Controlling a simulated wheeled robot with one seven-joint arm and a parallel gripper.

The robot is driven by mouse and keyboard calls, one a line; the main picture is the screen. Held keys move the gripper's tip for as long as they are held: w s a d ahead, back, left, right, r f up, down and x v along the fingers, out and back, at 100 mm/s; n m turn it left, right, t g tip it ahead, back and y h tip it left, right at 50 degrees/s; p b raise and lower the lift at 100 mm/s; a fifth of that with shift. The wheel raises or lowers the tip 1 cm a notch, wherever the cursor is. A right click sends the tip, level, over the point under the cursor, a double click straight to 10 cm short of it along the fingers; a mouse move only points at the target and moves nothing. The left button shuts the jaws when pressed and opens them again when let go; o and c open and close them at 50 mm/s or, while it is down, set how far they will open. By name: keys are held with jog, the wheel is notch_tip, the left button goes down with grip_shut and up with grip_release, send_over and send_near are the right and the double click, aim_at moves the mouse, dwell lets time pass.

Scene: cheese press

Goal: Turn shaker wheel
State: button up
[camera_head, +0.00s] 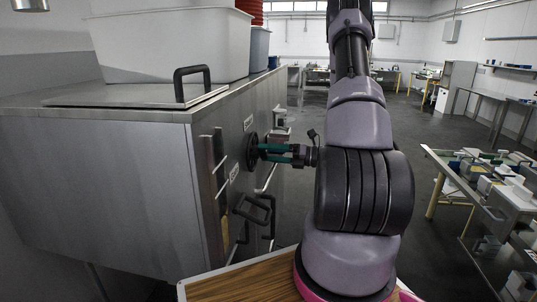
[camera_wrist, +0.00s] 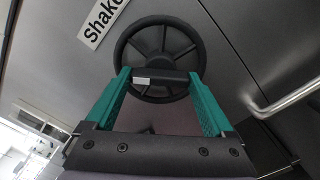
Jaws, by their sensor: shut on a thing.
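The shaker wheel (camera_wrist: 191,47) is a black spoked wheel on the steel cabinet's side, beside a white label (camera_wrist: 103,22) that reads "Shak..." with its end cut off. In the head view, the wheel (camera_head: 252,151) shows edge-on at the cabinet face. My gripper (camera_wrist: 160,80) has green fingers, one on each side of a dark bar-like handle at the wheel's lower part in the wrist view. It is shut on this handle. In the head view, my gripper (camera_head: 266,153) reaches left to the wheel. The far side of the grip is hidden.
The steel cabinet (camera_head: 105,180) fills the left, with a black lid handle (camera_head: 192,84) and white tubs (camera_head: 175,45) on top. Black side handles (camera_head: 256,210) sit below the wheel. A metal rail (camera_wrist: 285,100) runs right of it. A bench with containers (camera_head: 487,182) stands at right.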

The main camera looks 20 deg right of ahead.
jog(key=o, duration=1.1)
jog(key=shift+d, duration=0.1)
jog(key=v, duration=1)
jog(key=shift+s+d, duration=0.25)
jog(key=shift+d, duration=0.05)
